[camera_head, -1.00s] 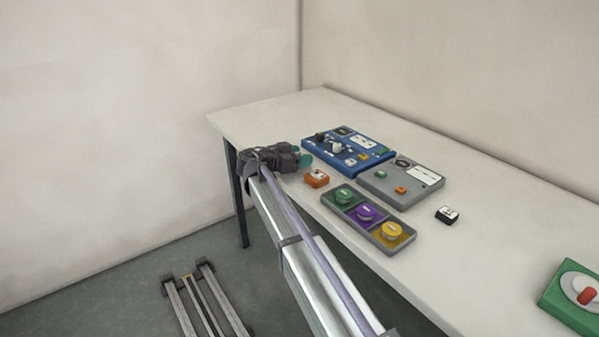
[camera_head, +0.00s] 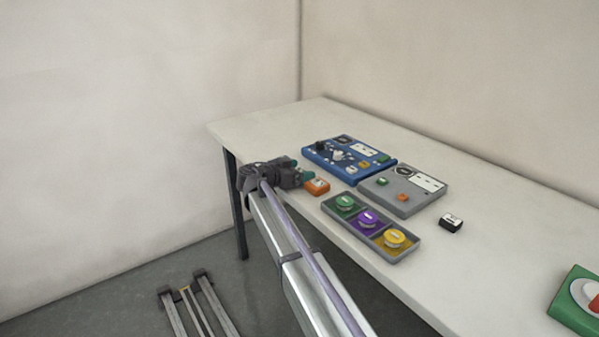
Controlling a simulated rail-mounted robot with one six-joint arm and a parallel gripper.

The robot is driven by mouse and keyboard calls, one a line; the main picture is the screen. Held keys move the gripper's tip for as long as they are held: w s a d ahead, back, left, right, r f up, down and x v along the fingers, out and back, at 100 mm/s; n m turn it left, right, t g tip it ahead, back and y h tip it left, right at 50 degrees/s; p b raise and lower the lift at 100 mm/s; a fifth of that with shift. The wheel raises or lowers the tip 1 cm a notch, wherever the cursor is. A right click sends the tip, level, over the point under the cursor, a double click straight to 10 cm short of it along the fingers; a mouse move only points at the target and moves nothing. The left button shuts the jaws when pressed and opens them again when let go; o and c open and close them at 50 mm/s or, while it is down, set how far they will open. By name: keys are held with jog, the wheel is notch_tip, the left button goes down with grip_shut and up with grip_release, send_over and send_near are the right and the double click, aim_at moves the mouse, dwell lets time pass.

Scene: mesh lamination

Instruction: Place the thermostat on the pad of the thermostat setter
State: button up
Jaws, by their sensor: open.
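My gripper (camera_head: 301,170) is open, its teal fingertips pointing right over the table's left front part. A small orange block with a pale top (camera_head: 317,188) sits close beside the fingertips; I cannot tell whether they touch. No label is readable, so I cannot tell for sure which object is the thermostat or the setter. Candidates are the blue panel (camera_head: 325,160) with knobs and white plates, the grey panel (camera_head: 407,203) with green and orange pieces, and the grey tray (camera_head: 377,243) with green, purple and yellow round pieces.
A small black-and-white block (camera_head: 451,222) sits right of the grey panel. A green device (camera_head: 567,309) with a white dial and red knob is cut off at the right edge. The white table (camera_head: 505,250) is clear between them. Walls stand behind and left.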

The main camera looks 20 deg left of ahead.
jog(key=p+v, duration=0.2)
jog(key=v, duration=0.8)
jog(key=shift+s+a+r, duration=0.15)
jog(key=shift+s+a, duration=0.05)
jog(key=shift+a, duration=0.05)
jog(key=shift+o, duration=0.4)
